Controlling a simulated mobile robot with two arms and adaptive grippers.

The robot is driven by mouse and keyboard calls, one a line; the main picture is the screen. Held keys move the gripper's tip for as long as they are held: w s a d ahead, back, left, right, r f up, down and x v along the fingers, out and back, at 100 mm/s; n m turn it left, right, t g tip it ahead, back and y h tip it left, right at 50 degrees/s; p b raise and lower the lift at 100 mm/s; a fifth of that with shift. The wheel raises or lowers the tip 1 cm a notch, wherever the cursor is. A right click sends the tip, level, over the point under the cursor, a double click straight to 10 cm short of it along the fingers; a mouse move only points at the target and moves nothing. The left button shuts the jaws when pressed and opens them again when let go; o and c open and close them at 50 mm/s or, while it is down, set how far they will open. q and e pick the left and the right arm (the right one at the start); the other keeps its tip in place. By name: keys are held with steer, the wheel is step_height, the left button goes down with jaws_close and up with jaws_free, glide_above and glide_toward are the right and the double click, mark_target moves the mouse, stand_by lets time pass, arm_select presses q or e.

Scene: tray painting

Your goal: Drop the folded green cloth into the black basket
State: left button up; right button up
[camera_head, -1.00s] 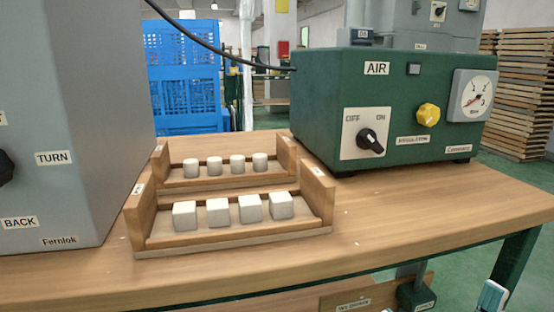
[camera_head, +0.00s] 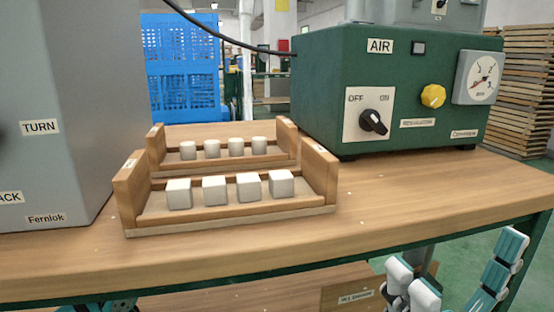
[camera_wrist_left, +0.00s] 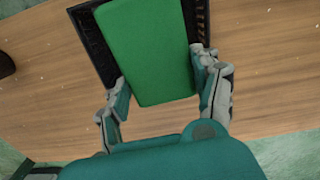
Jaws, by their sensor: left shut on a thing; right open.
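The folded green cloth (camera_wrist_left: 150,45) is a flat green slab in the left wrist view. My left gripper (camera_wrist_left: 162,85) is shut on it, with one finger on each side near its lower end. The cloth overlaps the black basket (camera_wrist_left: 92,45), whose dark slatted sides show to the left and right. It hides most of the basket's inside; I cannot tell its height above it. In the head view, neither cloth nor basket shows. My right gripper (camera_head: 457,258) is open and empty at the lower right, in front of the table edge.
A wooden tray rack (camera_head: 235,222) with several white blocks and cylinders stands on the table (camera_head: 400,215). A green AIR box (camera_head: 330,90) is behind right, a grey cabinet (camera_head: 60,90) at left. A lower wooden shelf (camera_head: 250,297) runs beneath. Bare wood surrounds the basket.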

arm_select(q)
steer(key=o, duration=1.2)
step_height(320, 180, up, 7)
steer(key=shift+r, duration=0.25)
steer(key=shift+s, duration=0.1)
